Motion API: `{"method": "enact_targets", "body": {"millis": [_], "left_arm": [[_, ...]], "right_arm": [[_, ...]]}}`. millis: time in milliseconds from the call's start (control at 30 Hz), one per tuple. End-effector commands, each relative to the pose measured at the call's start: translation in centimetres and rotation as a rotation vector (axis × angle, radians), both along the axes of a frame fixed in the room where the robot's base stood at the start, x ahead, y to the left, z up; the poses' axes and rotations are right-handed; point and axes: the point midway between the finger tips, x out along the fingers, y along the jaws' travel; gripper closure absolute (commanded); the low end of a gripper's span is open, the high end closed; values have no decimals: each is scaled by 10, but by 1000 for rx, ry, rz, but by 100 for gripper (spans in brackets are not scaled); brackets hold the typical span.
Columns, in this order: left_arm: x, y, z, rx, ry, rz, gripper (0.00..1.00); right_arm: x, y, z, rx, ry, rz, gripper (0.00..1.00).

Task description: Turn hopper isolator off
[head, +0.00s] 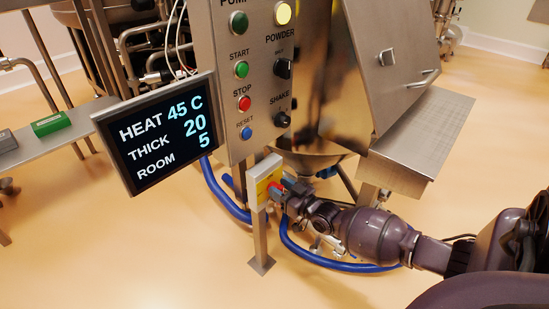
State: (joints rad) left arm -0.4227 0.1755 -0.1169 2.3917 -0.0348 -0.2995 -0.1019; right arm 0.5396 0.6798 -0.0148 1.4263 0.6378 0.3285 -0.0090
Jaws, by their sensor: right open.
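The hopper isolator (262,178) is a small pale box with a yellow face and a red switch part, on a metal post below the control panel. My right gripper (279,190) is at the isolator's face, with its fingertips around or against the red part; I cannot tell whether they touch. The gripper is open. It hides much of the red switch, so the switch's position cannot be read. My left gripper is not in view.
The steel control panel (228,100) with buttons and knobs stands just above. A display (160,135) hangs at its left. The steel hopper (310,100) and a ledge (420,140) are behind my arm. Blue hoses (215,190) run along the floor.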

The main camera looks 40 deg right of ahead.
Motion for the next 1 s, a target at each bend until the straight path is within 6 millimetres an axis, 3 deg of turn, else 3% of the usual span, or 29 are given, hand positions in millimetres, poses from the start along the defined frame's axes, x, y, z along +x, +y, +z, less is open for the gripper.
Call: {"method": "enact_targets", "body": {"millis": [200,533,733,1000], "left_arm": [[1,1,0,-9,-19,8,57],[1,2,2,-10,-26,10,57],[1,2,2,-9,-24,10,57],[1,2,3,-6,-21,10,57]], "right_arm": [[15,1,-1,0,3,0,55],[18,1,0,0,1,0,55],[18,1,0,0,1,0,84],[18,2,1,-29,-3,0,84]]}}
